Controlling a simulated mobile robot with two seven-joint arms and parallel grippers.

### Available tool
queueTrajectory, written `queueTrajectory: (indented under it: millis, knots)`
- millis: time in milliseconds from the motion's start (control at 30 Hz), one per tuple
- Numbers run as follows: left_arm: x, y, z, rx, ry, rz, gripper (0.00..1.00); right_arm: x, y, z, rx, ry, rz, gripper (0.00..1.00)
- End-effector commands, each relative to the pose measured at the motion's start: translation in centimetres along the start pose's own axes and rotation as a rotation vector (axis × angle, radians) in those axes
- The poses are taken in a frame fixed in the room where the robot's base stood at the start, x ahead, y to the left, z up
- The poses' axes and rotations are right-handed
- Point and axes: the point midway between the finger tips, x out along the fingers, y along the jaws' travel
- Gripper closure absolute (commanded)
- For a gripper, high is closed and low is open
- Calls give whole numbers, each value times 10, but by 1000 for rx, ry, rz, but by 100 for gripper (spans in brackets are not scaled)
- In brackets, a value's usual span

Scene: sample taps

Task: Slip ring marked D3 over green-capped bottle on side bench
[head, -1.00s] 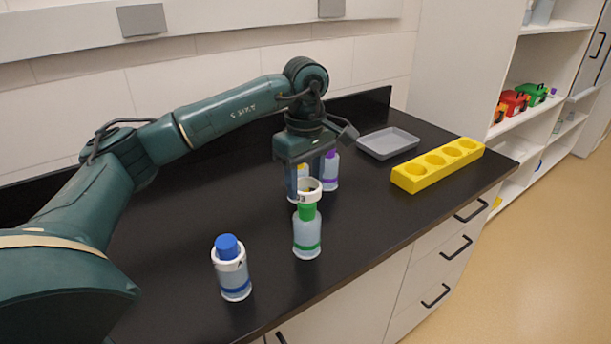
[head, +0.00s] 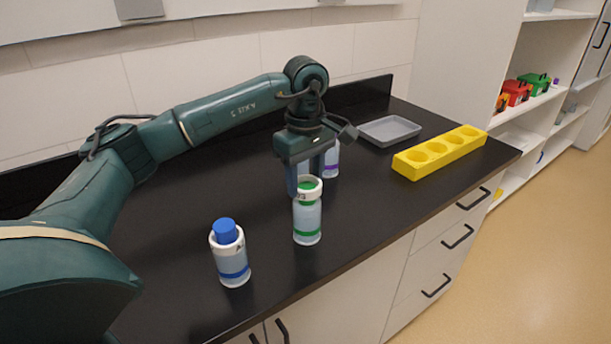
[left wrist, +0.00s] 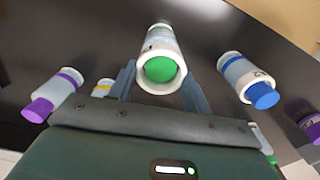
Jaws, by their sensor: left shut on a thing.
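The white ring marked D3 (head: 309,192) is around the top of the green-capped bottle (head: 307,222), which stands upright on the black side bench (head: 375,210). The green cap (left wrist: 160,69) shows inside the ring in the left wrist view. My left gripper (head: 305,178) is shut on the ring from behind and above, with its fingers on either side of it. The ring's mark is partly legible. My right gripper is not in view.
A blue-capped bottle (head: 230,255) with a white ring stands at front left. A purple-banded bottle (head: 331,160) is behind my gripper; a yellow-banded bottle (left wrist: 102,88) shows in the left wrist view. A grey tray (head: 390,130) and yellow rack (head: 440,152) are right.

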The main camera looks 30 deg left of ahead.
Motion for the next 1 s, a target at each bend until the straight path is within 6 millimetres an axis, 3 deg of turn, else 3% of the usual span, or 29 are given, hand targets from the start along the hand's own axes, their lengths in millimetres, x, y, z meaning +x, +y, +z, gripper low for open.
queueTrajectory:
  millis: [267,300,600,1000]
  knots:
    - [0,0,1,0,0,0,73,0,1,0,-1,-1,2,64]
    - [0,0,1,0,0,0,49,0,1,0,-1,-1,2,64]
    - [0,0,1,0,0,0,26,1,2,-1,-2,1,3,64]
    - [0,0,1,0,0,0,26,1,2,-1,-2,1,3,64]
